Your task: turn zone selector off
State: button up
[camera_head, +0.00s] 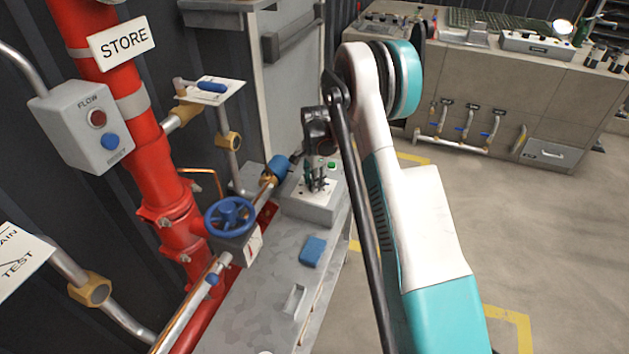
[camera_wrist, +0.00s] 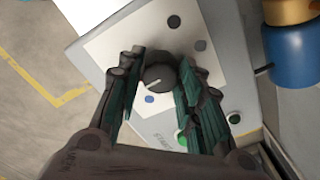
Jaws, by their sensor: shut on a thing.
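The zone selector is a dark round knob (camera_wrist: 160,77) on a pale panel plate (camera_wrist: 120,45) in the wrist view. Its white pointer mark points to the lower left in that view, roughly toward a blue dot (camera_wrist: 149,98). Two grey dots (camera_wrist: 201,45) lie beyond the knob. My gripper (camera_wrist: 160,62) has its fingers on either side of the knob and is shut on it. In the head view, my gripper (camera_head: 317,183) reaches down onto the grey control box (camera_head: 308,208); the knob itself is hidden there.
A green button (camera_wrist: 182,139) sits beside the knob, near my right finger. A blue valve handwheel (camera_head: 230,217), red pipe (camera_head: 165,185) and blue block (camera_head: 312,251) are left of or nearer than the box. Open floor (camera_head: 560,230) lies to the right.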

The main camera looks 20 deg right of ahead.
jog(key=shift+m, duration=0.4)
jog(key=o, duration=1.1)
jog(key=shift+c, duration=0.2)
jog(key=shift+r, duration=0.1)
notch_tip(320, 180, up, 12)
